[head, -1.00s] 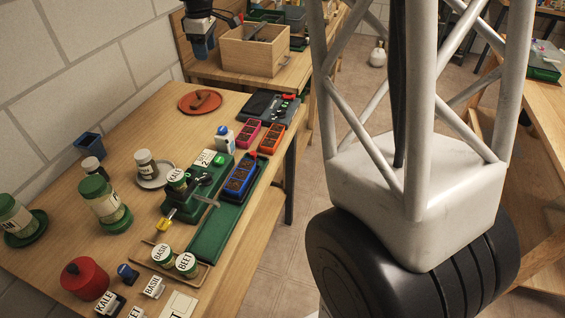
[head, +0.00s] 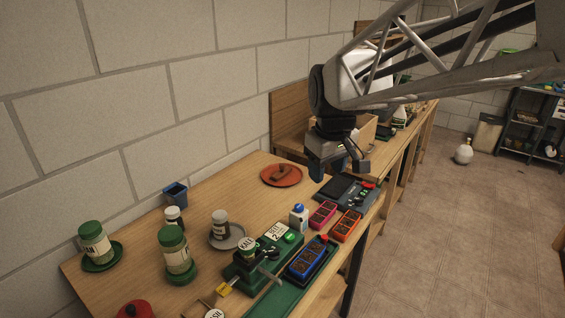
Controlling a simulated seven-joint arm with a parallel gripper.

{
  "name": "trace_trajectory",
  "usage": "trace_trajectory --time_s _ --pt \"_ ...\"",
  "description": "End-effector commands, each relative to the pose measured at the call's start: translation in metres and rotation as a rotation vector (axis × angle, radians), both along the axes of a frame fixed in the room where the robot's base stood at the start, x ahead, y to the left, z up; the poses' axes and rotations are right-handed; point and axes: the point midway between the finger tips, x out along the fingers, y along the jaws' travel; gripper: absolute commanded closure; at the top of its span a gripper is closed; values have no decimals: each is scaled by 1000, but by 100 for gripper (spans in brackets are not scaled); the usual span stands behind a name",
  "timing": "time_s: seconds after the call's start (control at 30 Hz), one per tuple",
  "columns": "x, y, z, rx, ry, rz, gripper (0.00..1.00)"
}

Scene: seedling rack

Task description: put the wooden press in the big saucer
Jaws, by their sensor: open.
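A brown wooden piece, which looks like the wooden press (head: 281,173), lies in the wide terracotta saucer (head: 268,180) on the back part of the bench. This saucer looks like the biggest one in view. My gripper (head: 341,171) hangs to the right of the saucer, apart from it and from the press. Its jaws are open and nothing shows between them.
A dark tray (head: 343,188) lies below and right of my gripper. Red (head: 323,214), orange (head: 346,226) and blue (head: 307,257) seedling trays stand in front. A white bottle (head: 299,216) and a grey saucer (head: 241,234) are nearby. Bare wood lies left of the terracotta saucer.

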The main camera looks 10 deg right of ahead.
Motion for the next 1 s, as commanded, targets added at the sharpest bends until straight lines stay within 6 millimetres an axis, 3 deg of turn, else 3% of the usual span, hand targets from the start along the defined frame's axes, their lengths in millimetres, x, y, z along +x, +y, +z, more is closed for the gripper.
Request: trace_trajectory --time_s 0.1,0.6,0.8,1.0 --pt "-33 -1 -5 10 -12 -63 48" --pt "-159 -2 -44 63 -54 -336 48" --pt "-190 -2 -60 78 -65 -407 48" --pt "-199 -3 -66 84 -67 -434 48"
